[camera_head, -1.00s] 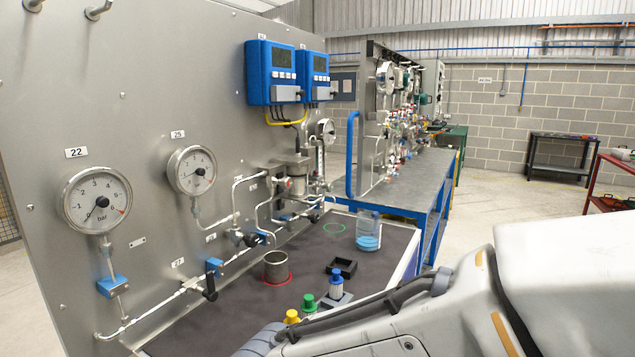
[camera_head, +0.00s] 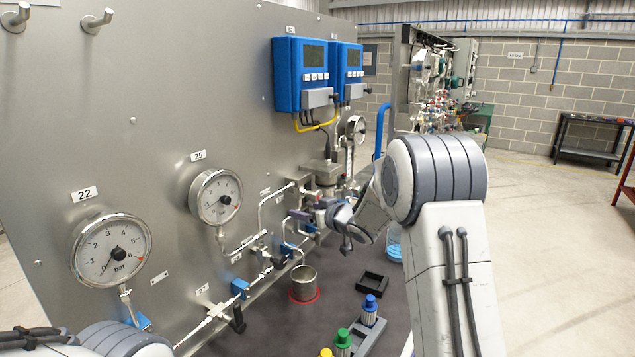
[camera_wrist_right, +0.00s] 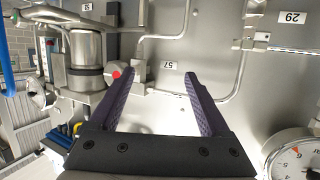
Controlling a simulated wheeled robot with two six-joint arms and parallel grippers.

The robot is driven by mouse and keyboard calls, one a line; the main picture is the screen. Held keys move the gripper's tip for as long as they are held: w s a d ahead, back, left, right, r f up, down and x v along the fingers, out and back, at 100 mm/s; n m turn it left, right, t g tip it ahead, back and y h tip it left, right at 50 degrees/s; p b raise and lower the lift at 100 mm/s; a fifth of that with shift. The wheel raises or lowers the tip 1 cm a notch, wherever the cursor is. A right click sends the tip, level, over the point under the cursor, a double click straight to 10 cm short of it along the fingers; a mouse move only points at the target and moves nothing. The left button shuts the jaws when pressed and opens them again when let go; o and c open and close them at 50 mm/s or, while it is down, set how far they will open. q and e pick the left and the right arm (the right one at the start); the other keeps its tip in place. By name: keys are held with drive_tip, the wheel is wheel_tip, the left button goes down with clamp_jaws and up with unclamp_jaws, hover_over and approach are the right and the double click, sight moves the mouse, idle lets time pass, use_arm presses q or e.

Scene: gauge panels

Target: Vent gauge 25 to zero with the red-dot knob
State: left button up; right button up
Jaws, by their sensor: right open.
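Gauge 25 (camera_head: 216,196) is a round white dial on the grey panel under its label, left of centre in the head view. Its needle is too small to read surely. A metal knob with a red dot (camera_wrist_right: 117,74) shows in the right wrist view, beside the left fingertip; I cannot tell contact. In the head view it is hard to pick out among the fittings. My right gripper (camera_head: 303,221) is in front of the panel pipework. Its dark purple fingers are apart with nothing between them in the wrist view (camera_wrist_right: 160,78). My left gripper is out of view.
Gauge 22 (camera_head: 111,250) hangs at left. Blue valve handles (camera_head: 240,287) and thin pipes stick out from the panel. Below stand a metal cup (camera_head: 303,283), a black tray (camera_head: 372,282) and coloured-top knobs (camera_head: 369,308). Two blue boxes (camera_head: 301,75) hang above.

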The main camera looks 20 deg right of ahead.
sight(319, 196)
drive_tip(key=s+d+n+y+p, duration=0.25)
drive_tip(key=d+y, duration=0.35)
drive_tip(key=d, duration=0.5)
drive_tip(key=shift+m+t, duration=0.25)
drive_tip(key=shift+t, duration=0.15)
drive_tip(key=p+x, duration=0.1)
drive_tip(key=x, duration=0.2)
drive_tip(key=p+x, duration=0.1)
drive_tip(key=x, duration=0.2)
drive_tip(key=p+x, duration=0.2)
drive_tip(key=x, duration=0.1)
drive_tip(key=shift+r, duration=0.3)
drive_tip(key=shift+w+a, duration=0.2)
drive_tip(key=shift+w, duration=0.15)
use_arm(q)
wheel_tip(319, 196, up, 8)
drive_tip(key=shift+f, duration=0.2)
use_arm(e)
drive_tip(key=shift+c, duration=0.3)
